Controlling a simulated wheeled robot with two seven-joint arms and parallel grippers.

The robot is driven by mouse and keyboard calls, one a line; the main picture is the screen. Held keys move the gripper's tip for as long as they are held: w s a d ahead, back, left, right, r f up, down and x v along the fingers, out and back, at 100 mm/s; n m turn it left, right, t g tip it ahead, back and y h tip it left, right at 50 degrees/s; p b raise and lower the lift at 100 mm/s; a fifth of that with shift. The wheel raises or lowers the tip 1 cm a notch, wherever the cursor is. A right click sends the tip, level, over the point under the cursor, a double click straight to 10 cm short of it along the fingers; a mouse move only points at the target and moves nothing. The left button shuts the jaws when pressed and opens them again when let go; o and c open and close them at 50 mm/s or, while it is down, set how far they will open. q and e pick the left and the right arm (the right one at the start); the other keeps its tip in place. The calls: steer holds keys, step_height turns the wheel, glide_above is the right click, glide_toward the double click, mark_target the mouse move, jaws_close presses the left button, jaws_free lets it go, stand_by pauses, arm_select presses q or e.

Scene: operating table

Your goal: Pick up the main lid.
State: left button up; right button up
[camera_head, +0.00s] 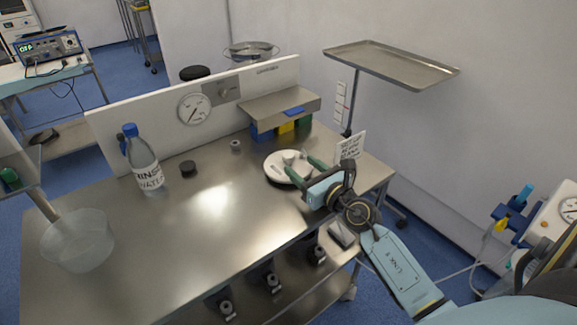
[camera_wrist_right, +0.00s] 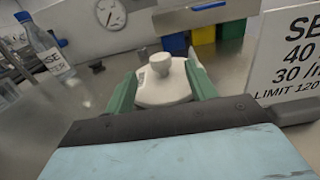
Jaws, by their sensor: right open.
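The main lid is a white round lid (camera_head: 284,171) with a raised knob, lying on the steel table at its right part. In the right wrist view the lid (camera_wrist_right: 165,88) and its knob sit between the two green fingers. My right gripper (camera_head: 300,164) is open, with its fingers reaching over the lid, one to each side of the knob. I cannot tell whether the fingers touch the lid. The wrist view also shows the right gripper (camera_wrist_right: 162,80). My left gripper is not in view.
A sign (camera_head: 351,145) stands close right of the gripper. Behind the lid is a steel shelf (camera_head: 280,106) over coloured blocks (camera_head: 287,128). A rinse water bottle (camera_head: 141,160), a small black cap (camera_head: 188,167) and a clear bowl (camera_head: 77,240) stand left. The table's middle is clear.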

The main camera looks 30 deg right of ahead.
mark_target(292, 159)
steer(key=w, duration=0.3)
steer(key=shift+w+a+f+b, duration=0.15)
steer(key=shift+w+b, duration=0.2)
steer(key=shift+b, duration=0.05)
steer(key=shift+w, duration=0.65)
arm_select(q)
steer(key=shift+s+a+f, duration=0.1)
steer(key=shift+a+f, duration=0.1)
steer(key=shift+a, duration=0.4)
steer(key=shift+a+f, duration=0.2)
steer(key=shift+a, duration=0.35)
arm_select(e)
steer(key=shift+c, duration=0.3)
steer(key=c, duration=1)
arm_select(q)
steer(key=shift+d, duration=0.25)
arm_select(e)
steer(key=shift+c, duration=0.3)
